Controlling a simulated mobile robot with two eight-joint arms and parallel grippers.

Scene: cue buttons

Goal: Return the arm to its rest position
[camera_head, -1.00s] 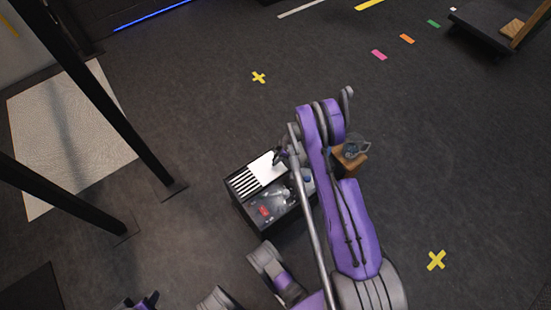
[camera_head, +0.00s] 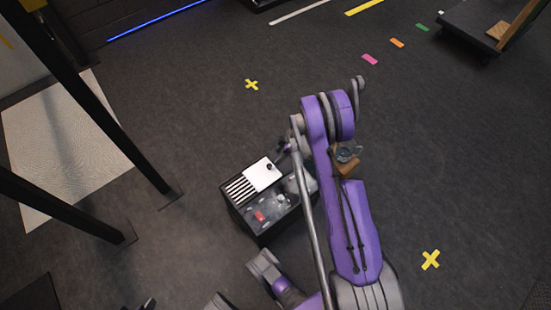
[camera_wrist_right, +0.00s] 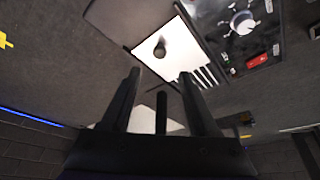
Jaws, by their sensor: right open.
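My right arm (camera_head: 330,190) reaches out over the floor from the lower right. My right gripper (camera_wrist_right: 160,73) is open and empty, its dark fingers apart in the right wrist view. The box top carries a white plate (camera_head: 257,178) with a dark round knob (camera_wrist_right: 160,50) and black stripes. Beside the plate is a panel with a red button (camera_head: 260,216) and a silver dial (camera_wrist_right: 243,22).
A wooden block (camera_head: 348,166) with a grey part on it stands right of the box, partly behind my arm. Black posts (camera_head: 85,95) rise at the left by a pale mat (camera_head: 45,150). Open floor with a yellow cross (camera_head: 431,260) lies at right.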

